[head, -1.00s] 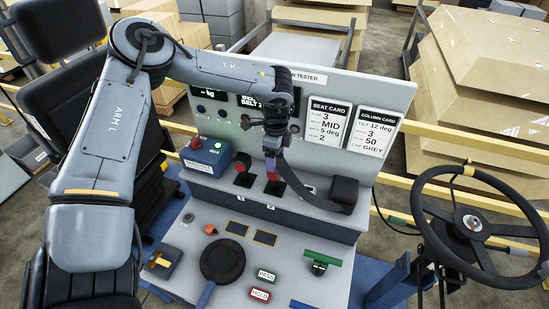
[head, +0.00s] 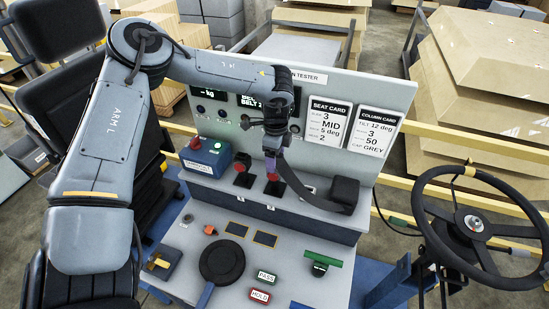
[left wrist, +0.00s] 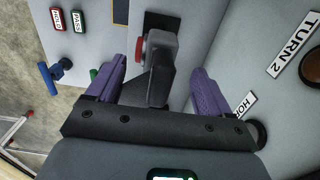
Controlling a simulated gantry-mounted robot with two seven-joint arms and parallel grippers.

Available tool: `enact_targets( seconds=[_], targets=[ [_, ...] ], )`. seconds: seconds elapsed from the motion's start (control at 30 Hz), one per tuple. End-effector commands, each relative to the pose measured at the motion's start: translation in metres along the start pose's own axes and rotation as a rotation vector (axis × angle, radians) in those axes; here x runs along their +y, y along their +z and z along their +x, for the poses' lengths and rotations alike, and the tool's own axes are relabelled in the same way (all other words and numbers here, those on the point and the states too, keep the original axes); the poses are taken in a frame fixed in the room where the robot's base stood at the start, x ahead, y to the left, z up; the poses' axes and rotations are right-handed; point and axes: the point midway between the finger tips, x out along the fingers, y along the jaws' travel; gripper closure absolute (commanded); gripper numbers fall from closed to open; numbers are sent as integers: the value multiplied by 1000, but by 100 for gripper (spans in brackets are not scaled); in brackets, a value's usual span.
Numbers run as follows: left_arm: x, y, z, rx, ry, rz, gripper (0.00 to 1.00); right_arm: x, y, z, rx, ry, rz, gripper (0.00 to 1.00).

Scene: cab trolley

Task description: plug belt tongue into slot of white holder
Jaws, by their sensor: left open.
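The black belt (head: 302,189) runs from a dark block (head: 344,193) on the right up to my left gripper (head: 272,153). My left gripper has purple fingers and is low over the tester's shelf, beside a red-topped part (head: 273,177) on a black base. In the left wrist view my left gripper (left wrist: 157,88) is open, its fingers apart on either side of a grey and black piece (left wrist: 160,60) with a red button (left wrist: 140,48). I cannot tell whether the fingers touch it. The tongue's tip and its slot are not clear, and I cannot make out a white holder. My right gripper is not in view.
A blue box (head: 206,156) with a red button and another red-topped part (head: 241,163) stand left of the gripper. The upright panel (head: 385,88) is close behind. A round black pad (head: 222,261) lies on the front deck. A steering wheel (head: 472,225) stands at right.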

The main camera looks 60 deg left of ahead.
Motion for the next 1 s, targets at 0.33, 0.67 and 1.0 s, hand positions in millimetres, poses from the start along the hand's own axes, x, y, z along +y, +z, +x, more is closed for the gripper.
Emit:
enact_targets(
  seconds=[0.33,0.67,1.0],
  targets=[
    [0,0,1,-1,0,0,19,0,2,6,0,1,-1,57],
    [0,0,0,0,0,0,30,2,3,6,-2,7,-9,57],
    [0,0,0,0,0,0,82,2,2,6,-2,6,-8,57]
  ],
)
